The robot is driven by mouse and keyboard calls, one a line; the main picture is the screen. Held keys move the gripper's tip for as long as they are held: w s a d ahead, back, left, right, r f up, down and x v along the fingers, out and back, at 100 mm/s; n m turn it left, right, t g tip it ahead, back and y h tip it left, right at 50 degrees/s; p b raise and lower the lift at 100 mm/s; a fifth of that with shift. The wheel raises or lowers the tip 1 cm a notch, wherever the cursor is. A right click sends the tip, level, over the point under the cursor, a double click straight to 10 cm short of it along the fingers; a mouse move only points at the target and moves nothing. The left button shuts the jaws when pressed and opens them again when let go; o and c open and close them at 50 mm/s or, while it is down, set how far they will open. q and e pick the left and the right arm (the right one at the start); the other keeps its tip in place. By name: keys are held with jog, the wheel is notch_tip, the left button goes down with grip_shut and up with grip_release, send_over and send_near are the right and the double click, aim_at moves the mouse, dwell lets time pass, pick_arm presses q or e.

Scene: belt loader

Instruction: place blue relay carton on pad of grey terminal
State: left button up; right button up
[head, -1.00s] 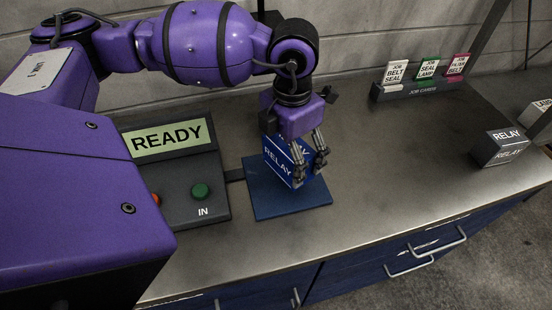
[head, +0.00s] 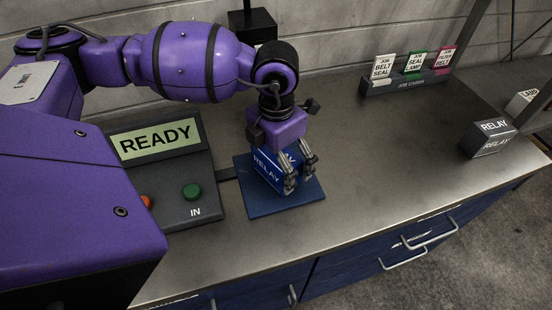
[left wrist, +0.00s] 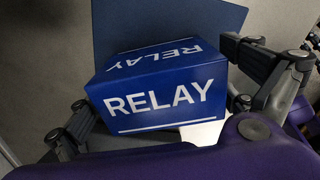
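The blue relay carton (head: 266,172) is between the fingers of my left gripper (head: 299,172), over the blue pad (head: 262,207) joined to the grey terminal (head: 165,187). The terminal's screen reads READY. In the left wrist view the carton (left wrist: 155,95) sits between the two fingers, with the pad (left wrist: 165,20) behind it. My left gripper is shut on the carton. The carton is low at the pad; I cannot tell whether its bottom touches. My right gripper is not in view.
A job card rack (head: 408,85) stands at the back. A green button (head: 191,192) and a red one (head: 146,201) are on the terminal. The steel bench right of the pad is clear.

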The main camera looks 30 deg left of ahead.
pick_arm(q)
notch_tip(320, 180, up, 12)
jog(key=shift+r, duration=0.25)
dwell(0.4)
